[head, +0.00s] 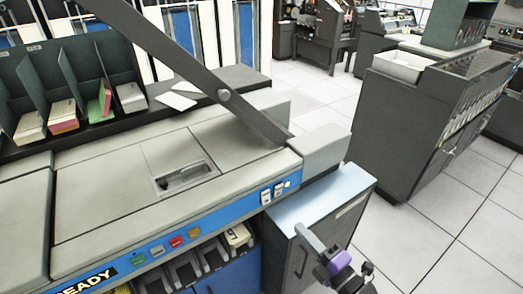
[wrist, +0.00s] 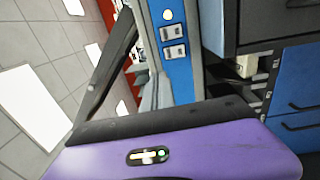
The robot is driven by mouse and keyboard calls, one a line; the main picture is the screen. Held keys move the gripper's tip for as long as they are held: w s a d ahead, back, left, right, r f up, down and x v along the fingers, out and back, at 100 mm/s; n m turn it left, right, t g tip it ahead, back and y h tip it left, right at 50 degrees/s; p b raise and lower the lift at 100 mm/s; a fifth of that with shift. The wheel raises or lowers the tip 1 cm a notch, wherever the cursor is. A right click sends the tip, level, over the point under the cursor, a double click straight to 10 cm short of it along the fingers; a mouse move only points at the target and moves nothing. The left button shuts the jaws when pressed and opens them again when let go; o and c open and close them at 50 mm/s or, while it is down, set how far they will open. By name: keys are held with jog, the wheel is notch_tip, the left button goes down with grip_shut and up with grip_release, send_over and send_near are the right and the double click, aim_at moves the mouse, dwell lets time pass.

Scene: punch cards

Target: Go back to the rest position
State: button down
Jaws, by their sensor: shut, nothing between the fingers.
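My gripper (head: 309,238) shows small in the head view, at the lower right. In the wrist view a purple casing (wrist: 180,153) of mine with a small indicator light fills the bottom, and the fingertips cannot be made out there.
The grey card machine (head: 110,205) with its blue button panel stands at left, with a slanted dark bar (head: 190,65) over it. Card racks (head: 65,90) stand behind. A dark cabinet (head: 400,125) stands at right. Tiled floor (head: 440,235) lies clear between.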

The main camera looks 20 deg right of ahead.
jog(key=s+d+r+m+t+h, duration=0.2)
jog(key=s+r+m+t+h, duration=0.1)
jog(key=s+r+m, duration=0.4)
jog(key=s+a+m+g+h, duration=0.1)
jog(key=s+a+m+g, duration=0.1)
jog(key=s+m, duration=0.5)
jog(key=s+a+m+g+h, duration=0.1)
jog(key=s+m+g, duration=0.2)
jog(key=s, duration=1.7)
jog(key=m, duration=0.4)
jog(key=shift+a+f+m+g+h, duration=0.3)
jog(key=shift+a+g+h, duration=0.05)
jog(key=shift+g+h, duration=0.05)
